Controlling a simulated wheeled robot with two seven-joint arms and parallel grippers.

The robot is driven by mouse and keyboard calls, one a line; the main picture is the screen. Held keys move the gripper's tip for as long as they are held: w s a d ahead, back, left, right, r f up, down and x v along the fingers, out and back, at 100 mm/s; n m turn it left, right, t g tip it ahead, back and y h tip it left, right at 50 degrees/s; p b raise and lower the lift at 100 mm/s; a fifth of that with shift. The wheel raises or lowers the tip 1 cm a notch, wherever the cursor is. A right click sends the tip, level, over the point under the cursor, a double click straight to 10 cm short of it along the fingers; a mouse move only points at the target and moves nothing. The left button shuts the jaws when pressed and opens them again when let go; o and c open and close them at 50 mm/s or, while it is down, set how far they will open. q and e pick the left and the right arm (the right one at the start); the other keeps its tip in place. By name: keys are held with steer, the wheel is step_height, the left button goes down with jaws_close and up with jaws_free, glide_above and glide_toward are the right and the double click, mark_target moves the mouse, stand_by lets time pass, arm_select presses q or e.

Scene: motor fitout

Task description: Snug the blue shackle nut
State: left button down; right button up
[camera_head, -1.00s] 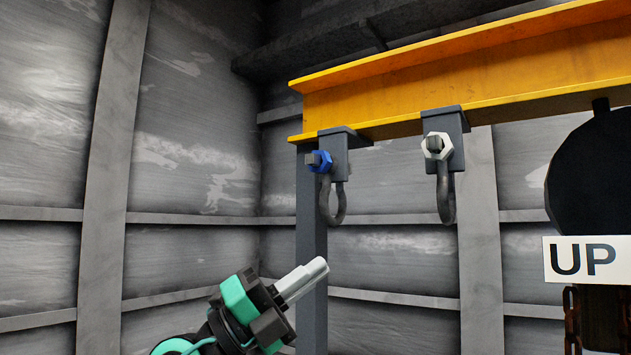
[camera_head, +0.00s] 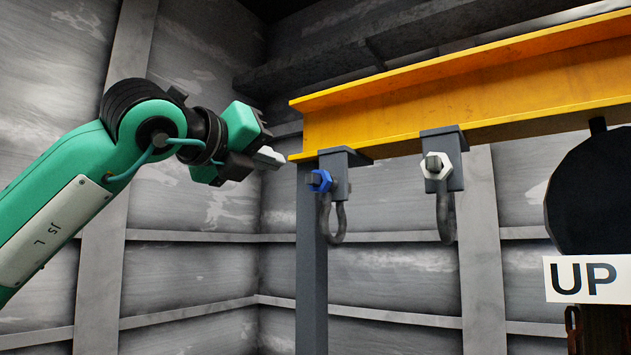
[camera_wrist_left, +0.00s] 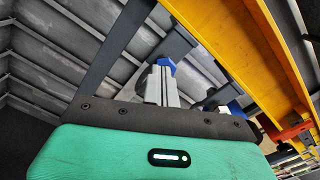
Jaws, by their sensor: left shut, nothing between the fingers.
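The blue shackle nut (camera_head: 319,181) sits on a bolt through a grey bracket (camera_head: 340,174) under the left end of the yellow beam. A dark shackle (camera_head: 338,222) hangs from that bracket. My left gripper (camera_head: 270,157) is to the left of the nut and slightly higher in the head view, its pale fingers shut, empty and apart from the nut. In the left wrist view the shut fingers (camera_wrist_left: 160,86) point up, and a blue part (camera_wrist_left: 165,63) shows just beyond their tips, partly hidden by them. My right gripper is out of view.
The yellow beam (camera_head: 460,92) runs to the right. A second bracket with a white nut (camera_head: 436,166) and shackle hangs right of the blue one. A grey post (camera_head: 312,270) stands below the beam. An "UP" sign (camera_head: 585,279) is at the right.

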arm_select(q)
steer(key=p+x, duration=0.2)
steer(key=x, duration=0.5)
steer(key=shift+s+a, duration=0.1)
steer(key=shift+f, duration=0.15)
stand_by(0.5)
steer(key=shift+s+d+f+b, duration=0.1)
steer(key=shift+d+f+b, duration=0.05)
steer(key=shift+d+b, duration=0.2)
stand_by(0.4)
